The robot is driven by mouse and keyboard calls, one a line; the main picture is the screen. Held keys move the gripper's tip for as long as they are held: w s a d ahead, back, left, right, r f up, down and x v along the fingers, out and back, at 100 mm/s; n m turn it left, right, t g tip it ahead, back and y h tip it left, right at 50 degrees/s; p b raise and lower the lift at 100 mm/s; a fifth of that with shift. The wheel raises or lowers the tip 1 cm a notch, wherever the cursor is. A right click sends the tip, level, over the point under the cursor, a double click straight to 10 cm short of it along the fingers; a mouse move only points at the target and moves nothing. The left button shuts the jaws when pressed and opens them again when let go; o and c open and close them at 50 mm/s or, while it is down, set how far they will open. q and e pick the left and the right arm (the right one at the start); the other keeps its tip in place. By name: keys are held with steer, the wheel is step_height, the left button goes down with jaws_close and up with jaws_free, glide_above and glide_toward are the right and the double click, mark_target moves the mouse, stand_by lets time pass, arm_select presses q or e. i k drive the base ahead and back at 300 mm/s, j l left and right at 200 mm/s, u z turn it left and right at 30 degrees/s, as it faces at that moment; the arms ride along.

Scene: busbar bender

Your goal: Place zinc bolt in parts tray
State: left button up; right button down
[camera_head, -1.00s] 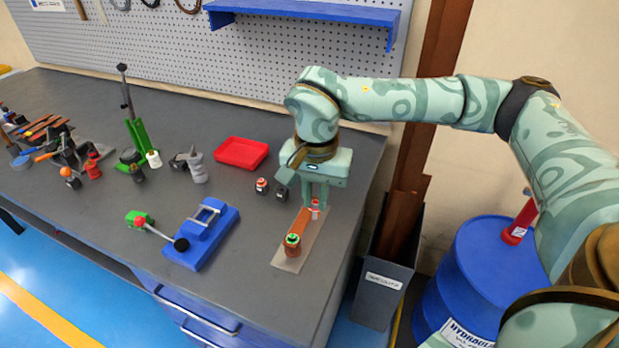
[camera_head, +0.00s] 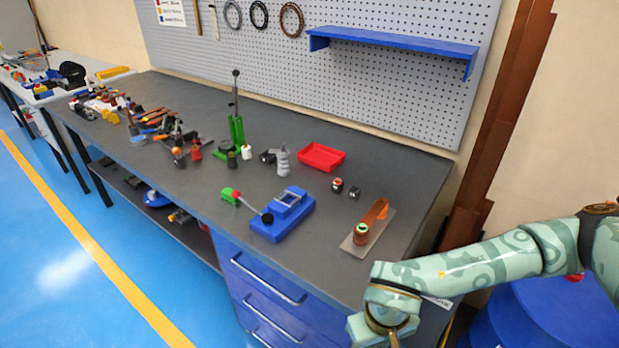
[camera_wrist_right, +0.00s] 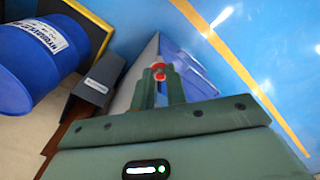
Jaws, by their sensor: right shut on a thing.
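The red parts tray (camera_head: 321,156) lies on the grey bench, toward its back edge below the blue shelf, and looks empty. My right gripper (camera_wrist_right: 161,88) is shut on a small red and pale piece, apparently the zinc bolt (camera_wrist_right: 161,70), held between the fingertips in the right wrist view. Most of the bolt is hidden by the fingers. In the head view my right arm reaches to the bottom edge, in front of the bench and well away from the tray; its fingers are not visible there. My left gripper is not in view.
A copper busbar (camera_head: 374,220) lies on a grey plate (camera_head: 384,229) at the bench's right end. A blue vise-like device (camera_head: 283,218), small dark parts (camera_head: 338,185) and a green-based tool (camera_head: 237,130) stand around the tray. A blue drum (camera_wrist_right: 35,60) is beside the bench.

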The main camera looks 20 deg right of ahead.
mark_target(310, 161)
steer(key=i+j+z, duration=0.2)
steer(key=i+j, duration=0.2)
steer(key=j, duration=0.25)
steer(key=i+j+z, duration=0.1)
steer(key=j, duration=0.25)
steer(key=i+j+z, duration=0.1)
steer(key=i+j, duration=0.2)
steer(key=i+j+z, duration=0.1)
steer(key=j, duration=0.3)
steer(key=i+j+z, duration=0.1)
steer(key=j, duration=0.3)
steer(key=i+j+z, duration=0.1)
steer(key=i+j, duration=0.15)
steer(key=j, duration=0.15)
